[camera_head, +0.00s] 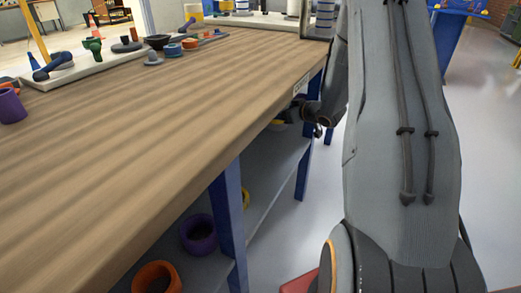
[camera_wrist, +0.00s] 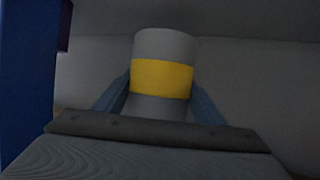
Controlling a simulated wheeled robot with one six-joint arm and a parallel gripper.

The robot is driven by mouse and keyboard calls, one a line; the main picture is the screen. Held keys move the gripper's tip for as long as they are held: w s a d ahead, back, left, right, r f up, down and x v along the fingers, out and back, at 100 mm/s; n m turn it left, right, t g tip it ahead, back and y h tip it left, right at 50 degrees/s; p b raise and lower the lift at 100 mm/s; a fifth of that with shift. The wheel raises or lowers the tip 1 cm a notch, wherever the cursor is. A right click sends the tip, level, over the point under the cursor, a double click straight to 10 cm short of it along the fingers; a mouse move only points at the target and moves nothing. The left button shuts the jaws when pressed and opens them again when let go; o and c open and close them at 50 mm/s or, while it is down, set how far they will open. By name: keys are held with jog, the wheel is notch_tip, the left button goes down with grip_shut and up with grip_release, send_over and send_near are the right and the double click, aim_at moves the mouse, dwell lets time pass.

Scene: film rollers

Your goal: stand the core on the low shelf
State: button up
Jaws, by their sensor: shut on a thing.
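The core (camera_wrist: 163,76) is a grey cylinder with a wide yellow band, seen in the wrist view. My gripper (camera_wrist: 160,104) is shut on it, with one blue-grey finger at each side. The core looks roughly upright in that view; its lower end is hidden behind my gripper. The low shelf (camera_head: 272,165) is the grey board under the wooden bench in the head view. My arm reaches toward the bench's right side there. The core cannot be made out clearly in the head view, and any gap between it and the shelf cannot be told.
A purple ring (camera_head: 198,235) and an orange ring (camera_head: 157,278) are on the near part of the shelf. A blue bench leg (camera_head: 229,220) stands at the shelf's front edge; a blue post (camera_wrist: 27,75) fills the wrist view's left. The shelf's middle looks mostly clear.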

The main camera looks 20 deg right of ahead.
notch_tip(320, 180, down, 9)
jog(key=b, duration=0.2)
jog(key=shift+r+b, duration=0.15)
jog(key=shift+b, duration=0.15)
jog(key=shift+r, duration=0.1)
jog(key=o, duration=1.2)
jog(key=shift+c, duration=0.2)
jog(key=shift+s+r, duration=0.1)
jog(key=shift+s, duration=0.05)
jog(key=p+v, duration=0.3)
jog(key=v, duration=0.8)
jog(key=shift+s+r+p, duration=0.2)
jog(key=shift+s+p, duration=0.1)
jog(key=shift+p, duration=0.1)
jog(key=shift+d, duration=0.1)
